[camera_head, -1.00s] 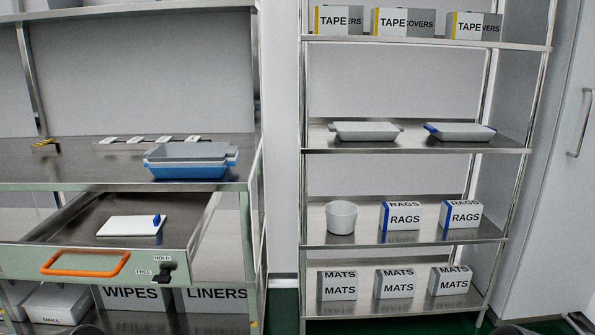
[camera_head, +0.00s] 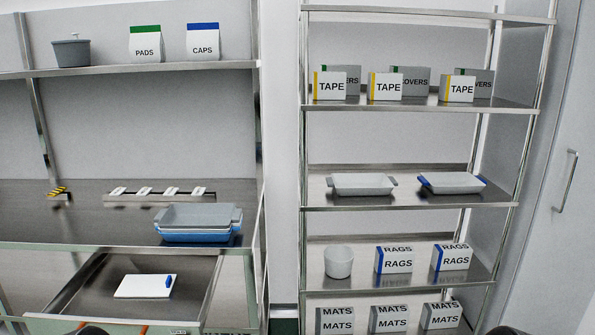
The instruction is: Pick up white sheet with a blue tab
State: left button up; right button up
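The white sheet (camera_head: 140,287) lies flat in an open metal drawer (camera_head: 98,293) at the lower left. Its blue tab (camera_head: 168,281) stands at the sheet's right edge. Nothing covers the sheet, and nothing touches it except the drawer floor. Neither of my grippers shows in the head view; only dark rounded shapes, perhaps parts of my arms, show at the bottom edge.
The drawer sits under a bench holding stacked grey and blue trays (camera_head: 198,223). A right-hand rack holds a grey tray (camera_head: 362,184), a blue-handled tray (camera_head: 452,183), a white bin (camera_head: 339,262) and labelled boxes. The drawer around the sheet is clear.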

aim_at(133, 285)
jog(key=u, duration=1.35)
jog(key=z, duration=1.9)
jog(key=i+j, duration=0.3)
jog(key=i, duration=0.15)
jog(key=z, duration=0.05)
